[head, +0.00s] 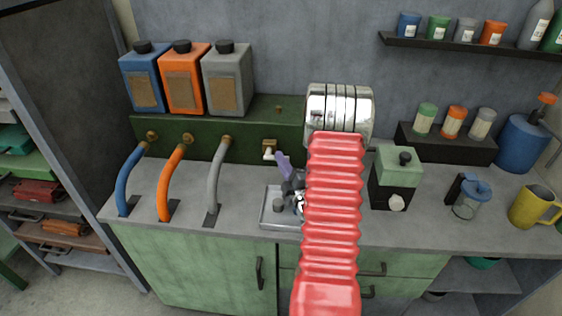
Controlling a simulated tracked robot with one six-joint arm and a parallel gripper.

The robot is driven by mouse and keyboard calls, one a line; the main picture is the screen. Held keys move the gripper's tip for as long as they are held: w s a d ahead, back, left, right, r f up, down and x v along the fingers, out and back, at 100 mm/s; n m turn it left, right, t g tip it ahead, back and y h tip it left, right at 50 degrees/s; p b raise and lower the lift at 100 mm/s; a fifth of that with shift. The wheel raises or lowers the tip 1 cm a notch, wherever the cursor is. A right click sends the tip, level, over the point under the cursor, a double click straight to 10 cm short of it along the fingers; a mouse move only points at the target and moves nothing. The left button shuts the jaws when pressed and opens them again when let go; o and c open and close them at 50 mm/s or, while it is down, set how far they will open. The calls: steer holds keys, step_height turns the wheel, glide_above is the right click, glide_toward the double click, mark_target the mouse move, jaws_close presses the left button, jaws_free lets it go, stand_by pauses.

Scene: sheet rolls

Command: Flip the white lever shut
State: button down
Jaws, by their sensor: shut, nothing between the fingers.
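The white lever (268,154) is small and sits on a brass fitting on the dark green panel behind the counter, above a shallow grey tray (265,221). My gripper (281,158) shows as a purple and dark shape just right of the lever, partly hidden behind my red ribbed arm. Its fingers appear shut and empty. Its tip is close to the lever, but I cannot tell whether they touch. The lever's exact angle is too small to read.
Blue (130,178), orange (172,182) and grey (218,175) curved hoses stand left of the lever.

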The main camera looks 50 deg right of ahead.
steer(key=shift+r, duration=0.15)
steer(key=s+a, duration=0.2)
steer(key=s+a+f, duration=0.1)
steer(key=a, duration=0.2)
steer(key=s+a, duration=0.2)
steer(key=shift+s+a+f, duration=0.25)
steer(key=shift+s+f, duration=0.05)
steer(key=shift+s, duration=0.05)
stand_by(0.4)
steer(key=shift+w, duration=0.1)
stand_by(0.4)
steer(key=w+a+r+m+g+y, duration=0.1)
steer(key=w+a+r+g+y, duration=0.3)
steer(key=w, duration=0.4)
steer(key=a+r+m+g, duration=0.2)
steer(key=a+r+m, duration=0.25)
steer(key=a, duration=0.45)
steer(key=s+a+r+m+g+y, duration=0.1)
steer(key=s+a+r+m+g, duration=0.1)
steer(key=s+a, duration=0.8)
steer(key=s+a+r+m+g+y, duration=0.2)
steer(key=s+a+r, duration=0.4)
steer(key=s+a, duration=0.4)
steer(key=shift+s+a+r+m+g+y, duration=0.25)
steer(key=shift+s+m+g, duration=0.35)
steer(key=shift+g, duration=0.6)
